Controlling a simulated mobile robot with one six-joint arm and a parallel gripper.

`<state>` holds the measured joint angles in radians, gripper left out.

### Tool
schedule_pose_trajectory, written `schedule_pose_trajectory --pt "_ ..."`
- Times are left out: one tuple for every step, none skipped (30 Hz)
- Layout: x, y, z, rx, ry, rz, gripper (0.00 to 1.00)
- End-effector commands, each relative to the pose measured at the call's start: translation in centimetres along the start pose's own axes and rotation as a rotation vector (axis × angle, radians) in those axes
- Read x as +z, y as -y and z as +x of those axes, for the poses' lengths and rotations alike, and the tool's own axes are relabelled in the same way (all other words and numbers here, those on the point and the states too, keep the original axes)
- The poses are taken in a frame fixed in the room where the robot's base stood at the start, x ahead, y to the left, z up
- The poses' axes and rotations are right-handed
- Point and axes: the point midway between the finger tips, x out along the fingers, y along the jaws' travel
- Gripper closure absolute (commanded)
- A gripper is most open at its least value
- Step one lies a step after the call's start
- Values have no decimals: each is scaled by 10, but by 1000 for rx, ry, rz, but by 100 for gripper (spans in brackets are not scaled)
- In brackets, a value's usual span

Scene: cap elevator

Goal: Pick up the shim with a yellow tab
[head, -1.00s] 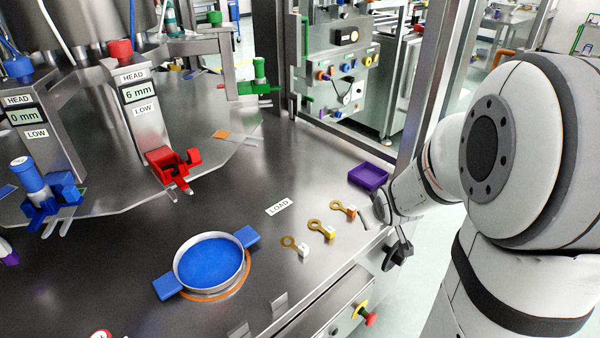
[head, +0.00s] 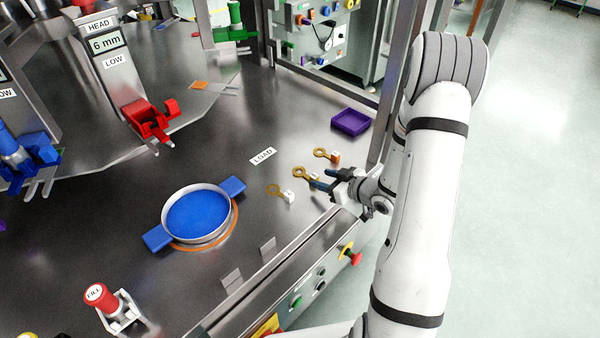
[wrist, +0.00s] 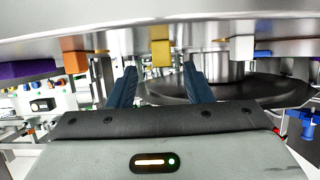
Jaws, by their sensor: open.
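The shim with a yellow tab (head: 300,172) lies in the middle of a row of three brass-coloured ring shims on the steel table. Its yellow tab (wrist: 160,48) shows in the wrist view, centred sideways between my fingers and above their tips in the picture. My gripper (head: 325,179) is open and empty, with its dark blue fingers spread just right of this tab; the fingers also show in the wrist view (wrist: 160,76). Part of the tab is hard to make out beside the fingers in the head view.
The orange-tab shim (head: 322,153) lies behind and the white-tab shim (head: 276,190) in front. A purple tray (head: 351,122) sits at the back right. A round blue-bottomed pan (head: 198,215) stands left. The table edge runs below my gripper.

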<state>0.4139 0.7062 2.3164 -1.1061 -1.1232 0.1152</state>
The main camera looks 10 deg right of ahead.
Motion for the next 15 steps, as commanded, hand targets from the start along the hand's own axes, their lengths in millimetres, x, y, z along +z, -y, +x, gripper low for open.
schedule_pose_trajectory --pt "1 3 8 -5 2 1 55" --pt "2 4 13 -4 1 1 55" --pt "3 4 19 -4 1 1 55" --pt "4 5 24 -4 2 2 55" --pt "3 5 28 -3 1 0 55" --pt "3 4 32 -2 1 0 55" --pt "3 4 36 -1 1 0 55" --pt "3 4 38 -1 1 0 55" --pt "4 4 40 0 1 1 55" --pt "4 4 41 0 1 1 55" --pt "4 4 42 0 1 1 55" --pt "4 3 42 1 1 1 55" --pt "4 3 42 1 1 1 55" --pt "4 3 42 2 1 1 55" --pt "4 3 42 2 1 1 55"
